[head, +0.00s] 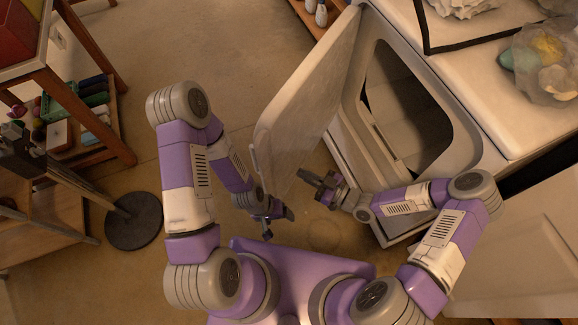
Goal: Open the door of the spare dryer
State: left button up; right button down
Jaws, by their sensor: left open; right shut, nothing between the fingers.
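The white dryer (493,85) stands at the right. Its door (308,92) is swung wide open and extends out to the left of the front. The dark opening (408,105) of the drum is exposed. My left gripper (277,222) is open and empty, low and just below the near end of the door. My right gripper (313,186) is shut and empty, in front of the dryer and just right of the door's near lower edge. I cannot tell whether it touches the door.
A wooden shelf (112,130) with bottles is at the left, near a round dark base (134,220) on the floor. A plastic bag (545,65) and a black-edged tray (428,38) lie on the dryer top. The floor (215,60) left of the door is clear.

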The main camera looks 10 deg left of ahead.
aim_at(280, 162)
pick_arm(q)
jog(key=shift+f+b, duration=0.35)
jog(key=shift+f, duration=0.1)
pick_arm(e)
jog(key=x, duration=0.6)
jog(key=shift+a, duration=0.1)
